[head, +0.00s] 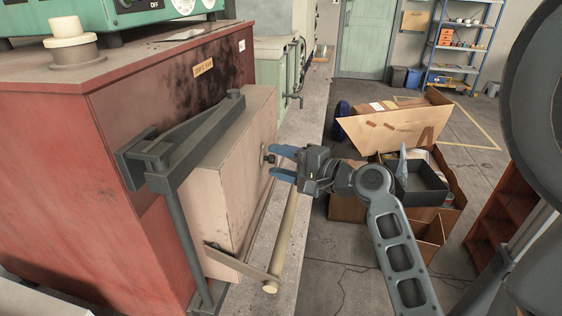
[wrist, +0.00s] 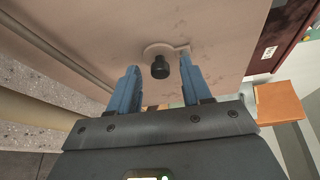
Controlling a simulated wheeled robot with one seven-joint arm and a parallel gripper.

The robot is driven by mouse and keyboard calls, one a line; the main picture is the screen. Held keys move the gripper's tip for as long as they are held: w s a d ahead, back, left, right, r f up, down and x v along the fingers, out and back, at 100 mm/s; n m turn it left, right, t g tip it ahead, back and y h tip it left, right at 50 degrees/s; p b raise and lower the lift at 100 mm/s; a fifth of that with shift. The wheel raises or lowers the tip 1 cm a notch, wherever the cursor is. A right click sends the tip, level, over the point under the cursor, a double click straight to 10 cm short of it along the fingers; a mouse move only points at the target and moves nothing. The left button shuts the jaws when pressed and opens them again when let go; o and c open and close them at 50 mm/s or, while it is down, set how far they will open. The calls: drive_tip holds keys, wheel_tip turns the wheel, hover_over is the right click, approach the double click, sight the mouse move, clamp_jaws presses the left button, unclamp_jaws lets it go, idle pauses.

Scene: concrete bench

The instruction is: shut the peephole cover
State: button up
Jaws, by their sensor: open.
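The peephole cover (wrist: 150,50) is a small pale plate with a black knob (wrist: 160,68), on the beige furnace door (head: 235,165). In the head view the cover (head: 264,149) is on the door's front face, partly hidden by my fingers. My gripper (head: 275,161) is open in front of it, its blue fingers pointing at the door. In the wrist view the knob shows between the two fingertips, with a gap on each side; neither finger visibly touches it. I cannot tell whether the peephole itself is covered.
A dark hinge arm (head: 185,148) carries the door on the red furnace (head: 100,150). A pale bar handle (head: 285,235) runs along the door's front below my gripper. Cardboard boxes (head: 397,128) stand on the floor behind my arm. A blue shelf (head: 462,45) is farther back.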

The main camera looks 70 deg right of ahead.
drive_tip(key=shift+s, duration=0.1)
drive_tip(key=b+v, duration=0.2)
drive_tip(key=v, duration=0.5)
drive_tip(key=shift+s, duration=0.35)
drive_tip(key=shift+a, duration=0.15)
